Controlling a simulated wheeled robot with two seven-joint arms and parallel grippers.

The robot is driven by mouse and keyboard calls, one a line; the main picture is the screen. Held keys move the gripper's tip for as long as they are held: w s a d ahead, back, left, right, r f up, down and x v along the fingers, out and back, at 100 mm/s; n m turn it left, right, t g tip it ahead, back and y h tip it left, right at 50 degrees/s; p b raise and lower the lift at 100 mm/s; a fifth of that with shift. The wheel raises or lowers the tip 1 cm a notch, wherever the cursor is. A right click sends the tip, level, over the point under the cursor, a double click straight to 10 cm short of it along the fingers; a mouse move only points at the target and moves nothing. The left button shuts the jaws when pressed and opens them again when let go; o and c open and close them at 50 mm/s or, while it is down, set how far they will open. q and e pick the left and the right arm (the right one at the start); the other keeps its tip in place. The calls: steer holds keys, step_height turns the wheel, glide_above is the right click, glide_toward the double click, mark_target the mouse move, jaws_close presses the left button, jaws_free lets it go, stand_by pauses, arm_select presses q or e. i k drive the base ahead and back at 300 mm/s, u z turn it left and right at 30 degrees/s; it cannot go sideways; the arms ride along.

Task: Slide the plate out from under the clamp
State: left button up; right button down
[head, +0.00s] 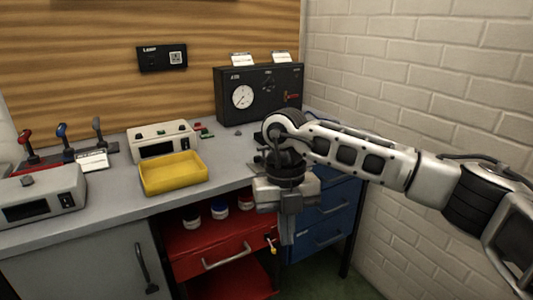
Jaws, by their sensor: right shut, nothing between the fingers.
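My right gripper (287,236) hangs in front of the worktop's right end, fingers pointing down. It is shut with nothing in it. I cannot make out a plate or a clamp. The arm and gripper cover part of the worktop at the right, and a small dark piece shows beside the wrist there, too hidden to name. My left gripper is not in view.
The grey worktop (110,205) carries a yellow tray (173,173), a white device (162,139), a black gauge box (259,93) and several levers at the left. Below are an open red drawer unit (215,250) and blue drawers (325,215). A brick wall bounds the right.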

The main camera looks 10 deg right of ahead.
mark_target(255, 165)
steer(key=z, duration=0.55)
steer(key=i, duration=1.55)
steer(key=u, duration=0.9)
